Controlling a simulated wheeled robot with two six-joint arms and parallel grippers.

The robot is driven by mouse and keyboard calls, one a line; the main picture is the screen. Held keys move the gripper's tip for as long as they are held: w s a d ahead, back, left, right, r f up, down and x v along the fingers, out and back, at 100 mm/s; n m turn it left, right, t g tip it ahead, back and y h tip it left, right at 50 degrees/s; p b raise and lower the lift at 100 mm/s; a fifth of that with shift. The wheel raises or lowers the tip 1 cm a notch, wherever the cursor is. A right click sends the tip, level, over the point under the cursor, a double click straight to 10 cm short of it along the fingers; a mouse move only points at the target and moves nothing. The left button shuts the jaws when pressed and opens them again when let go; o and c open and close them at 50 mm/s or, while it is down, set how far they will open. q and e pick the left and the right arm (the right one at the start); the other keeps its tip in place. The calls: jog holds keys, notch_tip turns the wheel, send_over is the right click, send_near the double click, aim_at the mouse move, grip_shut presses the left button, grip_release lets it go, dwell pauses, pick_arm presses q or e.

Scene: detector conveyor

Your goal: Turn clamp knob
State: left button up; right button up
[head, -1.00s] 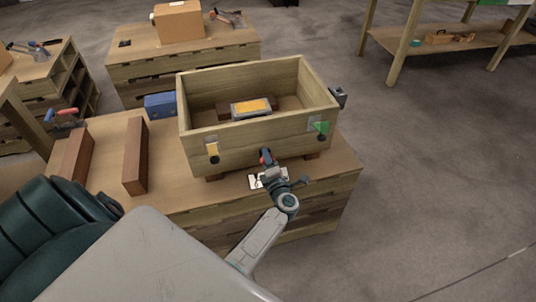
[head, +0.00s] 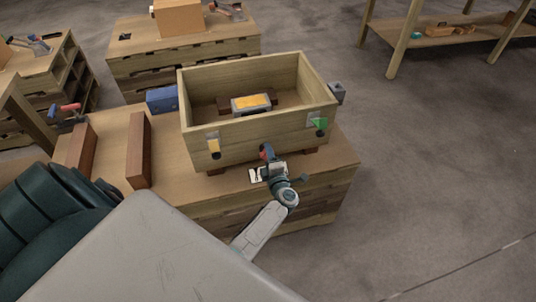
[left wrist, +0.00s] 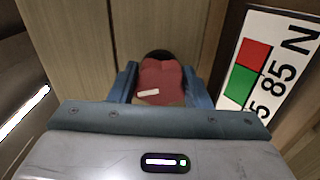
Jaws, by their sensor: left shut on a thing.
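A red clamp knob (left wrist: 160,80) with a small pale mark shows in the left wrist view, between the blue fingers of my left gripper (left wrist: 160,88). The fingers are shut on it. In the head view my left gripper (head: 268,160) is at the front wall of the wooden box (head: 257,132), low and right of its middle. The knob there is small and partly hidden by the gripper. A yellow-topped block (head: 251,103) lies inside the box. My right gripper is not in view.
The box stands on a wooden workbench (head: 200,181). A yellow tag (head: 214,146) and a green tag (head: 319,123) are on its front wall. Two brown beams (head: 138,150) and a blue block (head: 161,100) are to the left. Open floor is to the right.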

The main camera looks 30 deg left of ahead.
pick_arm(q)
jog(key=o, duration=1)
jog(key=shift+s+d+f, duration=0.1)
jog(key=shift+s+d, duration=0.05)
jog(key=shift+d, duration=0.1)
jog(key=b+v, duration=0.1)
jog(key=v, duration=0.9)
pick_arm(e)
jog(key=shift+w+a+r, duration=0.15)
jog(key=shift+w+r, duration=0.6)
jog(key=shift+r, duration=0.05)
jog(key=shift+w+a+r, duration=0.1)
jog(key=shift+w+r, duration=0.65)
pick_arm(q)
jog(key=shift+s, duration=0.15)
